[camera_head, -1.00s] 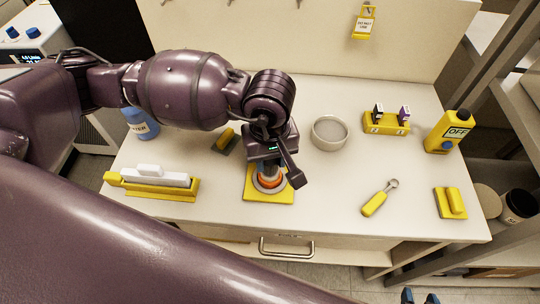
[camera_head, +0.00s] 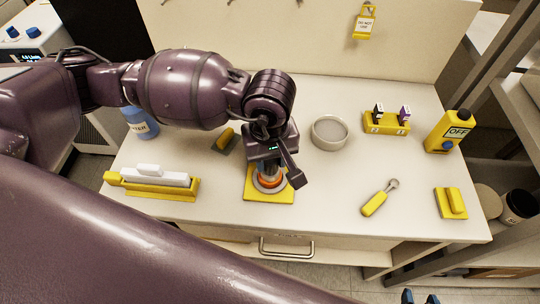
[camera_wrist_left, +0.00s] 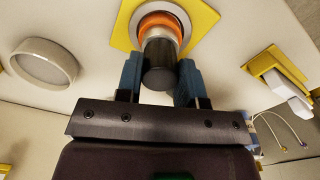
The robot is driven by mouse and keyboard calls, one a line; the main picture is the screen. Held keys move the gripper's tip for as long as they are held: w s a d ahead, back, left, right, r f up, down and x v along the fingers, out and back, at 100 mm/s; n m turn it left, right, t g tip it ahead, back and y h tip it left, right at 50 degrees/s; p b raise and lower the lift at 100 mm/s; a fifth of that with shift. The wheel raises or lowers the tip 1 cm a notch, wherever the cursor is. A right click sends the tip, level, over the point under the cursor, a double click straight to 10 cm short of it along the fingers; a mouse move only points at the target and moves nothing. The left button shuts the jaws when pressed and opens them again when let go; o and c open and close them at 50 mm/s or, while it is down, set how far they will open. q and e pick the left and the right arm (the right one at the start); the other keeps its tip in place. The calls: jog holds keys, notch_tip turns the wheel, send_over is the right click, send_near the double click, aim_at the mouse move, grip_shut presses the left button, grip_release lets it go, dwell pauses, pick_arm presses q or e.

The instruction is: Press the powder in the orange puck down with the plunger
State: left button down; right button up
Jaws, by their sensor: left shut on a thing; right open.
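The orange puck (camera_head: 270,185) sits in a pale ring on a yellow base plate (camera_head: 284,196) at the front middle of the table. In the left wrist view the puck (camera_wrist_left: 174,22) shows as an orange ring around the plunger's far end. My left gripper (camera_head: 268,166) is over the puck, pointing down. Its blue fingers (camera_wrist_left: 159,76) are shut on the plunger (camera_wrist_left: 158,72), a dark and grey cylinder. The plunger's lower end appears to be within the puck's ring; the powder is hidden. My right gripper (camera_head: 420,298) shows only its blue fingertips at the bottom edge, apart and empty.
A grey bowl (camera_head: 330,133) stands right of my left gripper. A yellow rack with white bars (camera_head: 152,182) stands left.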

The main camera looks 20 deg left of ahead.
pick_arm(q)
jog(key=shift+r+p, duration=0.45)
jog(key=shift+r, duration=0.4)
jog(key=shift+r+p, duration=0.6)
jog(key=shift+r, duration=0.8)
jog(key=shift+r+p, duration=0.5)
jog(key=shift+r, duration=0.65)
pick_arm(e)
jog(key=shift+t, duration=0.3)
jog(key=r, duration=0.2)
jog(key=w+r, duration=0.1)
jog(key=r, duration=0.1)
jog(key=shift+w+r, duration=0.15)
jog(key=shift+r, duration=0.15)
jog(key=shift+w+r, duration=0.1)
jog(key=shift+w, duration=0.15)
jog(key=shift+a, duration=0.1)
